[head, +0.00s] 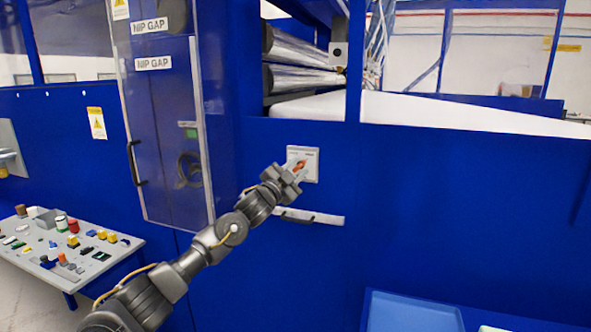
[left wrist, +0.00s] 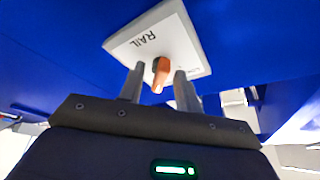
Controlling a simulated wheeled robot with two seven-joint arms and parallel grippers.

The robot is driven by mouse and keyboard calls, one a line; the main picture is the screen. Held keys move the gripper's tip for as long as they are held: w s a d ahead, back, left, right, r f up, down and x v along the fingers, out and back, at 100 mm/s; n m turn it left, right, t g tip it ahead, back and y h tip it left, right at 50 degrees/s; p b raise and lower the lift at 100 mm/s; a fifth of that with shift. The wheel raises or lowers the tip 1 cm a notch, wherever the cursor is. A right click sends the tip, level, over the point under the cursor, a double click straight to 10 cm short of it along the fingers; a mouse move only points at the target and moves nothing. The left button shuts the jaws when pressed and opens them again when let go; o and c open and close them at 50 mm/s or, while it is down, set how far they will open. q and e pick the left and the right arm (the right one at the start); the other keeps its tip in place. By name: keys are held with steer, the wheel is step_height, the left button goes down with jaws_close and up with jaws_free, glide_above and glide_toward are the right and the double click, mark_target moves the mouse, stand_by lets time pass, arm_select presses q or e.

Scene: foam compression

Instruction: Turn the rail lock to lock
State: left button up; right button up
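The rail lock is a light grey plate (head: 311,158) on the blue machine front, with a small orange knob (head: 302,168). In the left wrist view the plate (left wrist: 180,40) carries the word RAIL and the orange knob (left wrist: 161,73) sticks out from it. My left gripper (head: 297,170) is at the plate. In the left wrist view its two fingers (left wrist: 160,85) stand apart, one on each side of the knob, with visible space beside it. I cannot tell whether a finger touches the knob. My right gripper is not in view.
A grey handle bar (head: 310,216) is just below the plate. A clear NIP GAP door (head: 165,110) stands to the left.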

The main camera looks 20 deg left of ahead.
arm_select(q)
jaws_close()
steer(key=shift+f+n, duration=0.1)
steer(key=shift+n, duration=0.3)
steer(key=n+y, duration=0.4)
steer(key=n, duration=0.4)
steer(key=n+y, duration=0.3)
steer(key=n, duration=0.5)
steer(key=d+n+y+b, duration=0.1)
steer(key=n+y, duration=0.3)
steer(key=n, duration=0.4)
steer(key=shift+t+y, duration=0.3)
steer(key=shift+t, duration=0.1)
steer(key=shift+n, duration=0.4)
